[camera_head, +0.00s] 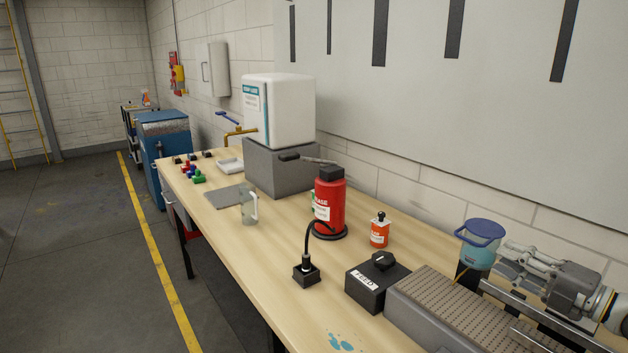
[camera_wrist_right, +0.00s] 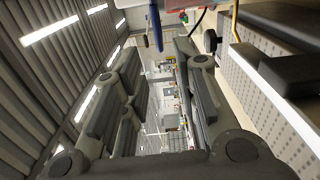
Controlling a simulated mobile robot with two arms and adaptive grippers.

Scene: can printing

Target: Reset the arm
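My right gripper (camera_head: 506,262) comes in from the right edge of the head view, beside a light-blue container (camera_head: 478,257) with a dark-blue rim and loop on top. The container sits at the far right end of the bench, on or in front of a dark support. In the right wrist view my right gripper (camera_wrist_right: 158,50) has its two fingers spread wide, with an empty gap between them. A blue piece (camera_wrist_right: 155,25) shows beyond the fingertips at the top. I cannot tell whether a finger touches the container. My left gripper is in neither view.
The wooden bench (camera_head: 230,215) carries a grey perforated machine (camera_head: 450,310), black knob box (camera_head: 377,282), red bottle (camera_head: 329,200), small orange bottle (camera_head: 379,232), clear mug (camera_head: 249,206) and white tank (camera_head: 280,110). Open floor lies left.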

